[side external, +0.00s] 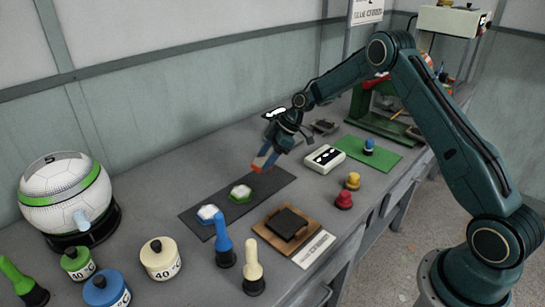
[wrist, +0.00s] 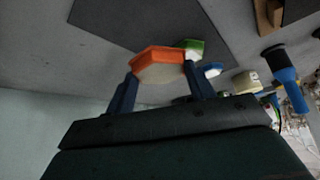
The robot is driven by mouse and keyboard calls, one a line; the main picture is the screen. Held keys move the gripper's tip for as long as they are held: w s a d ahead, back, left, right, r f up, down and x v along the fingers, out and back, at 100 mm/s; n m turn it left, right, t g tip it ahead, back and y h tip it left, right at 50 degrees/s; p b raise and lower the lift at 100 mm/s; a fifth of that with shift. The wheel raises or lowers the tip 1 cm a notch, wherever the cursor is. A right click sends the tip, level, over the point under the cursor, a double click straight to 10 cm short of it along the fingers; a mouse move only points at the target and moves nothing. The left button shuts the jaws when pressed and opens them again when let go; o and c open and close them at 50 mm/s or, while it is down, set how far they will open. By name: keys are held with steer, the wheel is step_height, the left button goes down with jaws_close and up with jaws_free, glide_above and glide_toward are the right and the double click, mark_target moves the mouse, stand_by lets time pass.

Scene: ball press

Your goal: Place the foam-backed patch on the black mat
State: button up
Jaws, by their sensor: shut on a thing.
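My gripper (side external: 266,156) is shut on an orange-edged hexagonal patch (side external: 257,168) with a pale face. In the wrist view the patch (wrist: 150,54) sits between the two blue fingers (wrist: 160,82), tilted. The black mat (side external: 268,185) lies on the bench, and the patch shows near its far end in the side view; its exact height above the mat is hard to tell. A green-edged patch (side external: 241,193) and a blue-edged patch (side external: 209,213), both white-topped, lie on the mat's middle and near part.
A wooden block with a black pad (side external: 287,222) stands right of the mat. Blue (side external: 224,244) and cream (side external: 253,268) handled stamps stand at its near end. A white box (side external: 324,158) and a green mat (side external: 384,153) lie farther back. The mat's far part is bare.

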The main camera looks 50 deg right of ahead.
mark_target(260, 182)
steer(key=shift+f, duration=0.85)
steer(key=shift+f, duration=2.1)
steer(key=shift+f, duration=0.1)
steer(key=o, duration=1)
steer(key=v, duration=1.2)
